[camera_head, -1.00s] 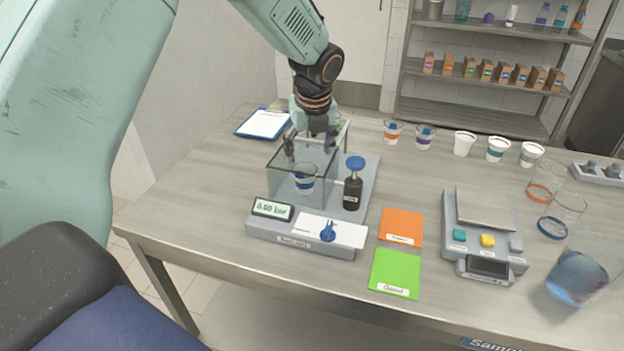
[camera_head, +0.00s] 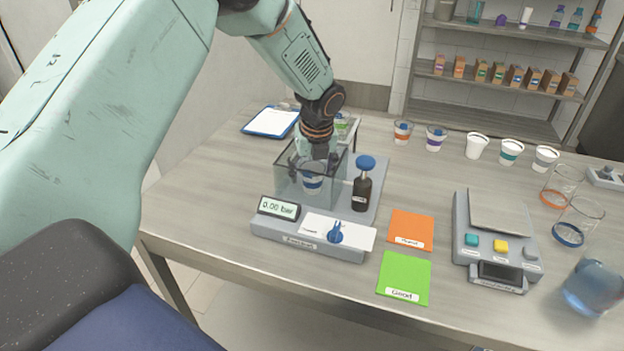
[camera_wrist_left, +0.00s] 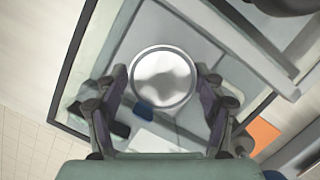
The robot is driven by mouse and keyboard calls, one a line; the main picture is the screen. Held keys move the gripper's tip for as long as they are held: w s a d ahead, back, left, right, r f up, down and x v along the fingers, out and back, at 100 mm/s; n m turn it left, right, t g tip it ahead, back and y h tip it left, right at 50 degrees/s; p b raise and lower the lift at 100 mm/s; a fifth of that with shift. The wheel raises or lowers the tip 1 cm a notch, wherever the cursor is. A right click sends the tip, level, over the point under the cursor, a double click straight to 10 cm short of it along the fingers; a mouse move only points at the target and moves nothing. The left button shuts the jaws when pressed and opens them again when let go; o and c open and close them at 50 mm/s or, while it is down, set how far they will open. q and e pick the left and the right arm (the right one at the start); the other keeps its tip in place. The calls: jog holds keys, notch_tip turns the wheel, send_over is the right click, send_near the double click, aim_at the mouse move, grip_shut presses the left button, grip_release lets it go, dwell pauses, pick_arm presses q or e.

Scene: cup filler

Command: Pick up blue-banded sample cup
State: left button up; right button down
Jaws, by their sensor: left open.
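The blue-banded sample cup (camera_head: 312,181) stands upright inside the clear-walled box (camera_head: 288,188) of the pressure tester. My left gripper (camera_head: 314,165) points down into the box from above, with its fingers around the top of the cup. In the left wrist view, the cup's round lid (camera_wrist_left: 162,78) lies between the two open fingers of the left gripper (camera_wrist_left: 160,85), with small gaps on both sides. The cup's lower part is hidden in the wrist view. My right gripper is not in view.
The tester's base carries a display (camera_head: 279,207) reading 0.00 bar, a blue knob (camera_head: 336,233) and a dark bottle with a blue top (camera_head: 363,185). Orange (camera_head: 411,230) and green (camera_head: 404,278) cards lie to the right, beside a scale (camera_head: 497,215). Several cups stand behind.

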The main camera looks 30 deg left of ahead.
pick_arm(q)
jog(key=shift+d+r, duration=0.1)
jog(key=shift+d, duration=0.1)
jog(key=shift+c, duration=0.5)
jog(key=c, duration=0.9)
